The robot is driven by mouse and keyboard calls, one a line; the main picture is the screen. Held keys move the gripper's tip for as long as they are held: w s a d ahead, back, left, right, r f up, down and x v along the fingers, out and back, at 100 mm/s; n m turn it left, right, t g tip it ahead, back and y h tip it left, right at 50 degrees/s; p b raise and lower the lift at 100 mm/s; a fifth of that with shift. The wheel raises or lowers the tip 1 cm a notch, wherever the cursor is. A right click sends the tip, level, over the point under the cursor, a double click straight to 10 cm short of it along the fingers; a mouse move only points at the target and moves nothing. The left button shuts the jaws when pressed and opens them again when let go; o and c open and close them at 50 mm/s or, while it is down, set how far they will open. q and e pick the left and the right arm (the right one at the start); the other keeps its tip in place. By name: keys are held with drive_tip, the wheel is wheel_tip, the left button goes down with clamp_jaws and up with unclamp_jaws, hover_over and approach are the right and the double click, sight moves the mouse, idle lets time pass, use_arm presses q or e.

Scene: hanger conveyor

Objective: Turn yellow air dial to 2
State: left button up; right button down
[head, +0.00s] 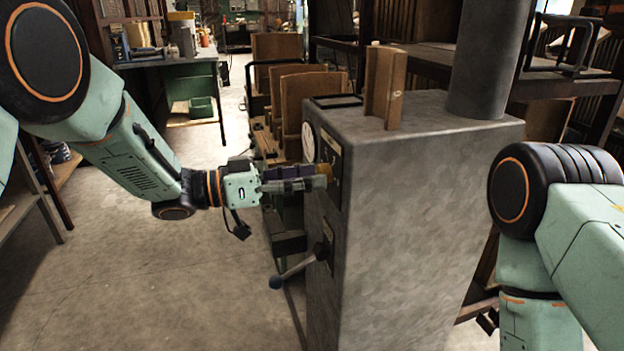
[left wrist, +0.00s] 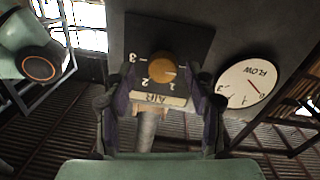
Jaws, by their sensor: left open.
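The yellow air dial (left wrist: 160,66) is a round knob on a black plate (left wrist: 188,34) marked 1, 2 and 3, with an AIR label (left wrist: 160,98) that appears upside down in the left wrist view. I cannot tell for sure which number the dial points to. In the head view a bit of the dial (head: 326,171) shows on the grey cabinet's left face. My left gripper (head: 318,178) is at the dial, open. In the left wrist view its fingers (left wrist: 163,80) stand on either side of the dial, with gaps visible. My right gripper is out of view.
A white FLOW gauge (left wrist: 247,84) with a red needle is beside the dial plate. Below the dial, a lever (head: 296,270) juts from the grey cabinet (head: 415,210). Wooden boards (head: 308,105) stand behind it.

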use_arm(q)
drive_tip(key=shift+w+d+f, duration=0.1)
drive_tip(key=shift+w+d, duration=0.25)
drive_tip(key=shift+d, duration=0.15)
drive_tip(key=shift+s, duration=0.1)
drive_tip(key=shift+c, duration=1.2)
drive_tip(key=c, duration=0.9)
